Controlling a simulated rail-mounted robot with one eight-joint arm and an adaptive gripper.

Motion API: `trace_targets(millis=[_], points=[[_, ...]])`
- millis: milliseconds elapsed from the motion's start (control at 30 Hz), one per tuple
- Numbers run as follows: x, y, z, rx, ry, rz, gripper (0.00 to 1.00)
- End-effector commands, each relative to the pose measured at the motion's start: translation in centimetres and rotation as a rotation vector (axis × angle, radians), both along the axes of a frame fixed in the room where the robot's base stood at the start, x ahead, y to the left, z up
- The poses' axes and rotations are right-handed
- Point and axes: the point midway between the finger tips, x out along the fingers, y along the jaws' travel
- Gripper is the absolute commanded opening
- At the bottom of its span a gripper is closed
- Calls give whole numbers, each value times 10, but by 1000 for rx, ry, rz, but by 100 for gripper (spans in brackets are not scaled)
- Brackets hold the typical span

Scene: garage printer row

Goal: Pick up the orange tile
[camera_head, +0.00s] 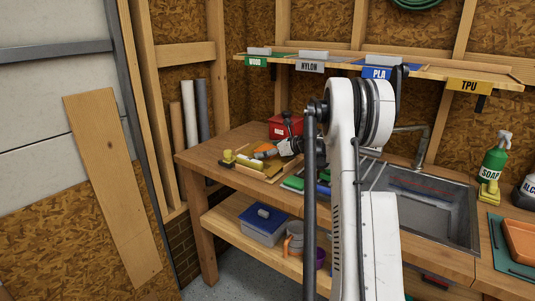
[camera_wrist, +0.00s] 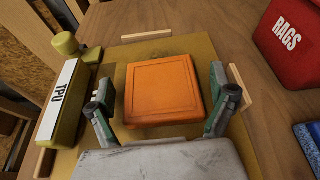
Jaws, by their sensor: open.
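The orange tile (camera_wrist: 162,90) is a square block with a raised rim. It lies on a yellowish board (camera_wrist: 150,50) in the wrist view. My gripper (camera_wrist: 163,103) is open, with one finger to the left of the tile and one to the right. Gaps show between the fingers and the tile, and I cannot tell the exact height of the fingertips. In the head view, the tile (camera_head: 265,149) shows as a small orange patch beside my gripper (camera_head: 276,150), at the left end of the bench.
A yellow block labelled TPU (camera_wrist: 62,105) stands close to the left finger. A red RAGS box (camera_wrist: 288,40) is at right. In the head view, a sink (camera_head: 435,205) is right of my arm, and another orange piece (camera_head: 521,240) sits on a green mat (camera_head: 500,250).

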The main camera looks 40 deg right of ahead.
Motion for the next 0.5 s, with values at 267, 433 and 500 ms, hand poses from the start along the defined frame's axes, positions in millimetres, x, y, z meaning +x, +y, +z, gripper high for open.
trace_targets(millis=[267,433,500], points=[[0,0,0,0,0,0,76],[0,0,0,0,0,0,54],[0,0,0,0,0,0,44]])
